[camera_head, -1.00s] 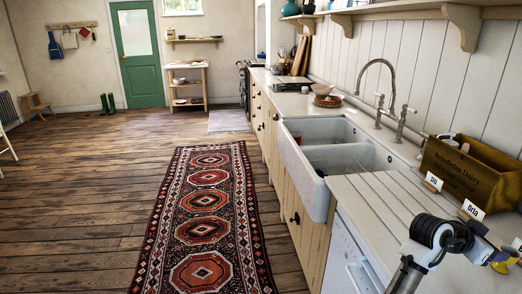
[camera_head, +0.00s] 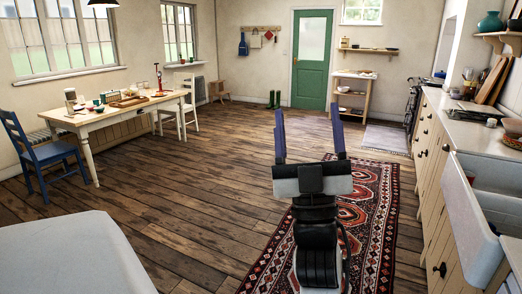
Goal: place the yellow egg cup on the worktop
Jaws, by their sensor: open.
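My gripper (camera_head: 309,145) is in the lower middle of the head view, its two blue fingers spread wide apart. Nothing is between them. It stands over the floor and the patterned rug, apart from any furniture. The worktop (camera_head: 462,131) runs along the right wall, to the right of my gripper. I cannot make out the yellow egg cup in this view. Small items on the far left table are too small to tell apart.
A wooden table (camera_head: 137,117) with a tray (camera_head: 128,101) and small things stands at left, with a blue chair (camera_head: 47,152) beside it. A pale surface (camera_head: 75,255) fills the lower left. The white sink (camera_head: 475,205) is at right. The wooden floor (camera_head: 190,175) between is clear.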

